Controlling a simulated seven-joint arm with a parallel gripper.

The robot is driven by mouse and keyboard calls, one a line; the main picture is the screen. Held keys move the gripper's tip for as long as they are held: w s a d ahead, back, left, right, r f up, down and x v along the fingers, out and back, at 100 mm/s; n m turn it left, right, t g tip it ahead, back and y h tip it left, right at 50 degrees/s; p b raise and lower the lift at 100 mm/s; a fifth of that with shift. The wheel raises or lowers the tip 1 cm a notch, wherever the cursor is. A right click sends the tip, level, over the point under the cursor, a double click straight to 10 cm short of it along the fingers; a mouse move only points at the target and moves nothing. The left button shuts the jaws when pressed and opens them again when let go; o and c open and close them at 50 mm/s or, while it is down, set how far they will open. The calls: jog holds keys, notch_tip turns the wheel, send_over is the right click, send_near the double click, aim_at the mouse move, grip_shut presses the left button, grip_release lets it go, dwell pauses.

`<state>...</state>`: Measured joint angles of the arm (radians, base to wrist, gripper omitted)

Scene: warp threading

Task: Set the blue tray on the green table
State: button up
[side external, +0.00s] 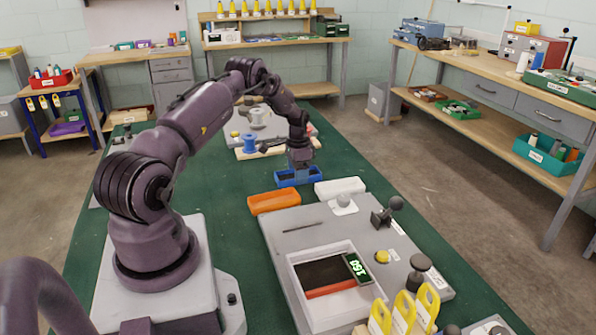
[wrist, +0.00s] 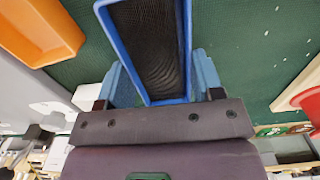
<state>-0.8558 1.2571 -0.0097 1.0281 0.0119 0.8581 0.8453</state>
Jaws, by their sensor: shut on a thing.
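The blue tray (side external: 299,182) is at my gripper (side external: 299,168), below the wrist, over the far middle of the green table (side external: 225,190). In the wrist view the blue tray (wrist: 188,70) has a dark inside that looks empty, and the light-blue fingers of my gripper (wrist: 158,78) close on its near end from both sides. The green table (wrist: 240,60) shows beyond the tray. I cannot tell whether the tray's underside touches the table or is slightly above it.
An orange bin (side external: 274,202) and a white bin (side external: 340,187) stand close in front of the tray. A blue spool (side external: 250,143) on a board is behind it. A grey panel (side external: 300,245) with a display and knobs lies in front. Green table is clear to the left.

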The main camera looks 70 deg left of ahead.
jog(key=o, duration=1.1)
jog(key=shift+f, duration=0.1)
jog(key=shift+o, duration=0.2)
